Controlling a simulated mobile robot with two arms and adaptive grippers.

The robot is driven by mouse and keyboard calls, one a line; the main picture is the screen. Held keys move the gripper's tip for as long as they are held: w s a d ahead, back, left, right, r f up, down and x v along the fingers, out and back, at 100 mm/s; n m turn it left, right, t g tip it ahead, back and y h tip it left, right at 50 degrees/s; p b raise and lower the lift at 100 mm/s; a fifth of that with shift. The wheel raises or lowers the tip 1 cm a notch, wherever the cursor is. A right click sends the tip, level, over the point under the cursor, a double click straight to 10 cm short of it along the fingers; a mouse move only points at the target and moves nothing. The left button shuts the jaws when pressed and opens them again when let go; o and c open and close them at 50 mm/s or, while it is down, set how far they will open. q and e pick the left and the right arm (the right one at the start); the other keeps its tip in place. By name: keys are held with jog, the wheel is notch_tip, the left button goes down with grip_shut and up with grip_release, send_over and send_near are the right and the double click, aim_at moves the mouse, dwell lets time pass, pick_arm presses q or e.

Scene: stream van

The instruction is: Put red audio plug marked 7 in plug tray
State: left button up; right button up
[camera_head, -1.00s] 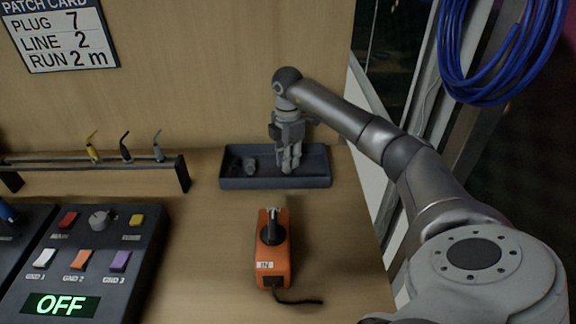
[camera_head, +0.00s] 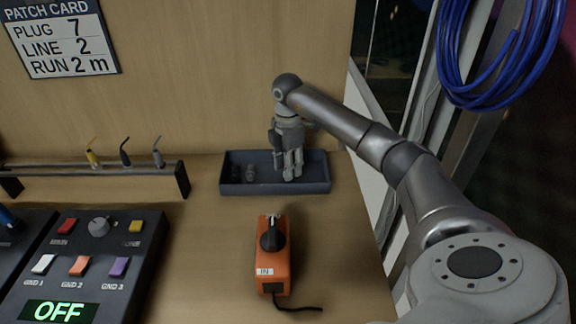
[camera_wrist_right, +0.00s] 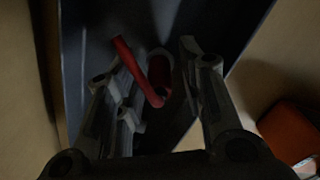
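The plug tray (camera_head: 325,187) is a shallow dark grey box at the back of the bench, with small dark plugs (camera_head: 250,172) in its left part. My right gripper (camera_head: 292,173) points down into its right half. In the right wrist view the fingers (camera_wrist_right: 158,75) stand apart, with a red plug (camera_wrist_right: 160,68) and its red strip-like tail (camera_wrist_right: 134,68) between them, over the dark tray floor. Gaps show beside the plug; the number 7 is not legible. The red plug is hidden in the head view. My left gripper is out of view.
An orange device (camera_head: 272,256) with a black knob stands in front of the tray. A rack (camera_head: 60,168) with yellow, dark and grey plugs stands left. A button panel (camera_head: 85,262) reads OFF. The patch card (camera_head: 60,38) shows plug 7. Blue cable (camera_head: 500,60) hangs at right.

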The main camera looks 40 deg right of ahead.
notch_tip(320, 180, up, 12)
dwell(0.4)
dwell(1.0)
